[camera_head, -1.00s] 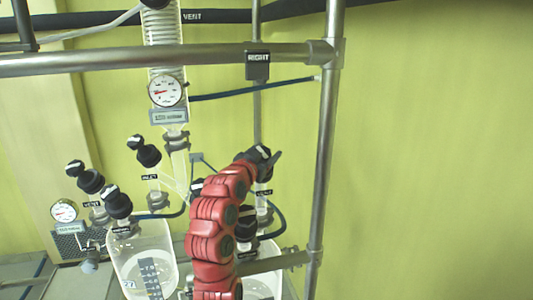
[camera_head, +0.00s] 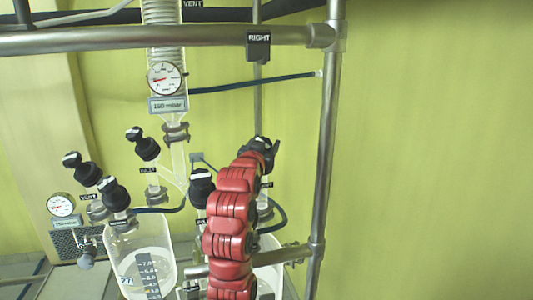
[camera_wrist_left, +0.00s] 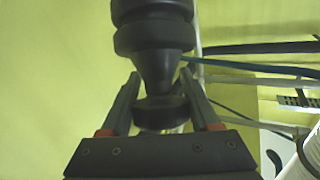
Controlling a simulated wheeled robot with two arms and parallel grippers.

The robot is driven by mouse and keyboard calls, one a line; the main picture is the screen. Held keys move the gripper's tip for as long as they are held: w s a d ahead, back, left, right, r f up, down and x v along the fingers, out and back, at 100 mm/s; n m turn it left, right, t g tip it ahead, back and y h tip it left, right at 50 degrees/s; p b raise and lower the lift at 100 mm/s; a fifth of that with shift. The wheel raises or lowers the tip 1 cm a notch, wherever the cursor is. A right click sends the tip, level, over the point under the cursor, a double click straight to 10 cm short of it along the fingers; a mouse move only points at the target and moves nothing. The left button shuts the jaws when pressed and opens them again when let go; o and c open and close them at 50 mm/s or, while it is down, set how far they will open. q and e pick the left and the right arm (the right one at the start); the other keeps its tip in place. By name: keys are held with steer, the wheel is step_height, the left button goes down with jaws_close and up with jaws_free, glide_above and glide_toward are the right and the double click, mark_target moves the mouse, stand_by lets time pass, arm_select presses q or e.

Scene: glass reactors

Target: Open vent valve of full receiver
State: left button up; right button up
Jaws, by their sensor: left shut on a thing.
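My left gripper (camera_head: 264,150), at the end of my red arm, is shut on a black valve knob on the right side of the glassware. In the left wrist view, the fingers (camera_wrist_left: 160,88) stand either side of the black valve knob (camera_wrist_left: 153,38). Below that valve, the right receiver (camera_head: 268,262) is mostly hidden behind my arm. The left receiver (camera_head: 122,240) is a clear vessel with a printed scale and pale contents. Another black vent valve (camera_head: 82,168) stands at the left, with its label under it. My right gripper is out of view.
More black-knobbed valves (camera_head: 143,143) stand between the receivers, another (camera_head: 201,187) close beside my arm. A steel frame upright (camera_head: 327,150) stands just right of my gripper, and a crossbar (camera_head: 150,41) runs above. The far right is clear.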

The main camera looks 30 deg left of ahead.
arm_select(q)
steer(key=n+g+y+b, duration=0.1)
steer(key=n+y+b, duration=0.1)
steer(key=b, duration=0.1)
steer(key=n+g+y+b, duration=0.1)
steer(key=n+y+b, duration=0.1)
steer(key=n+b, duration=0.1)
steer(key=n+g+y+b, duration=0.1)
steer(key=n+y+b, duration=0.1)
steer(key=shift+s+a+f+g+y+b, duration=0.25)
steer(key=shift+a+f+g+y+b, duration=0.1)
steer(key=shift+g+y+b, duration=0.05)
steer(key=shift+s+a+r+n+g+y+b, duration=0.15)
steer(key=shift+n+g+y+b, duration=0.5)
steer(key=shift+n, duration=0.45)
steer(key=shift+s+a+r+n+g+y+b, duration=0.1)
steer(key=shift+n+g+y+b, duration=0.2)
steer(key=shift+n+g, duration=0.4)
steer(key=shift+s+a+n+g+y+b, duration=0.1)
steer(key=shift+n+g+y+b, duration=0.2)
steer(key=shift+n+g, duration=0.4)
steer(key=o, duration=1.4)
steer(key=shift+a, duration=0.1)
steer(key=shift+s, duration=0.1)
